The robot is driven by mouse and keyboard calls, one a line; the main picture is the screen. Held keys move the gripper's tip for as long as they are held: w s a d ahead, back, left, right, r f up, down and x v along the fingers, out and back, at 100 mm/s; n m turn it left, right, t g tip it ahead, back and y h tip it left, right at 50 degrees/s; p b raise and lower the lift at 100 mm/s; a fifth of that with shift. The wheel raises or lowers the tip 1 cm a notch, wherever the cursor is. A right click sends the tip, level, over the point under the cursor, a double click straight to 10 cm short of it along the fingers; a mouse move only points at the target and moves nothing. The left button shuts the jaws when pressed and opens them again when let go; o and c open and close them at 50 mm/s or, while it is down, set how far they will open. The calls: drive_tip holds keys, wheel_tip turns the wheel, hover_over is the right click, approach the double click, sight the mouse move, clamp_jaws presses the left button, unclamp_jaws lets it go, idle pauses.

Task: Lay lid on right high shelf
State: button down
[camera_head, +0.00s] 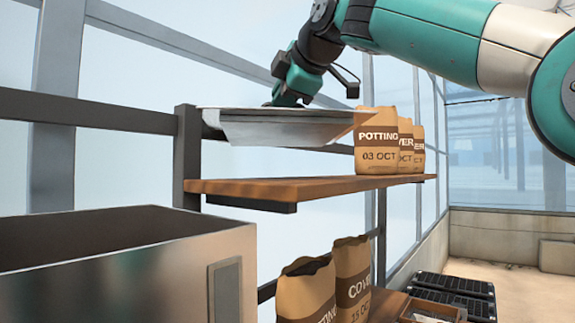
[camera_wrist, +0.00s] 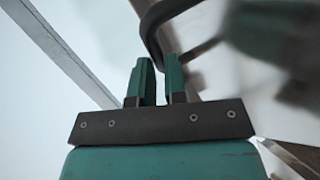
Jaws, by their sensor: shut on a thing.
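The lid (camera_head: 285,130), a grey metal piece with sloping sides, hangs roughly level over the left part of the high wooden shelf (camera_head: 270,188). A gap shows between the lid and the shelf board. My gripper (camera_head: 285,98) is above the lid; its fingertips are hidden behind the lid's edge in the head view. In the wrist view my gripper's teal fingers (camera_wrist: 158,78) are close together at a dark curved handle (camera_wrist: 153,38). The lid's surface is not clear there.
An open metal bin (camera_head: 130,275) stands at the front left. A lower shelf holds more bags (camera_head: 306,290). Black trays (camera_head: 455,288) lie at the lower right.

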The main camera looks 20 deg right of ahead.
wheel_tip(320, 180, down, 9)
drive_tip(key=shift+s+r, duration=0.1)
drive_tip(key=shift+r, duration=0.05)
drive_tip(key=c, duration=1.2)
unclamp_jaws()
drive_tip(key=shift+o, duration=0.2)
drive_tip(key=b+v, duration=0.3)
drive_tip(key=v, duration=0.9)
drive_tip(key=shift+b, duration=0.3)
